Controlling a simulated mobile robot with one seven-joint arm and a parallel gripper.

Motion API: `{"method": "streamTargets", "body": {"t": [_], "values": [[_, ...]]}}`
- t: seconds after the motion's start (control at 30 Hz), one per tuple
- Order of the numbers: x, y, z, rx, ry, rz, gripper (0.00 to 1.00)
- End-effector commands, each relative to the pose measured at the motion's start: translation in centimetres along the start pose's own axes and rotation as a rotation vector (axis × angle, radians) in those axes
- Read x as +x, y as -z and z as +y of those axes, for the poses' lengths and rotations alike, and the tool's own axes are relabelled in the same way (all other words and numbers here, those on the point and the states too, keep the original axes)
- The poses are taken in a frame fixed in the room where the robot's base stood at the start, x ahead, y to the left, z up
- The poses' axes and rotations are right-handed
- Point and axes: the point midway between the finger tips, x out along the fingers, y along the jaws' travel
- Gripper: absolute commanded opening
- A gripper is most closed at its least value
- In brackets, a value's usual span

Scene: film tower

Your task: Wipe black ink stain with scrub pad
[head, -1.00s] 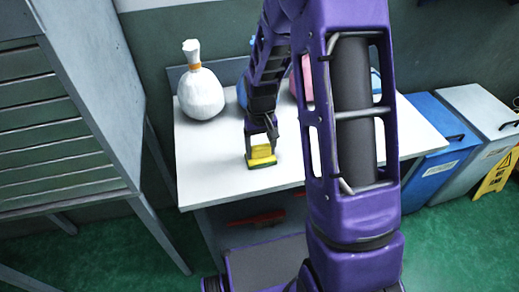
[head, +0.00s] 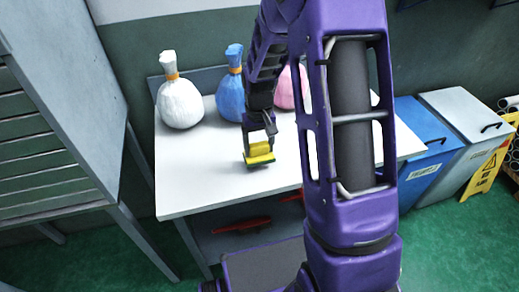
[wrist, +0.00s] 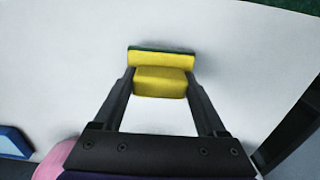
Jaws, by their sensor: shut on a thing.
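The scrub pad (head: 259,156) is a yellow block with a dark green side, low over the white tabletop (head: 205,180). My gripper (head: 258,143) is shut on it from above. In the wrist view the scrub pad (wrist: 160,60) sits between the two black fingertips, its green edge on the far side. A faint shadow lies beside it, and I cannot tell whether it touches the table. No black ink stain shows on the visible tabletop. Part of the table is hidden behind my arm and the pad.
White (head: 181,103), blue (head: 231,88) and pink (head: 288,88) tied bags stand along the table's back edge. A grey shuttered cabinet (head: 50,150) is at left. Blue (head: 425,140) and grey (head: 465,115) bins and a yellow sign (head: 487,165) are at right. The table's front left is clear.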

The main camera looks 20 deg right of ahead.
Motion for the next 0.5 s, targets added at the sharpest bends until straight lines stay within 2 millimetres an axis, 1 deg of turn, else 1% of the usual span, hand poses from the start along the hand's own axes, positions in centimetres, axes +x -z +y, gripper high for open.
{"method": "streamTargets", "body": {"t": [0.03,0.5], "values": [[-0.7,0.1,0.0,0.001,0.0,0.002,0.14],[-4.7,0.3,-0.3,0.0,-0.001,0.004,0.14]]}}
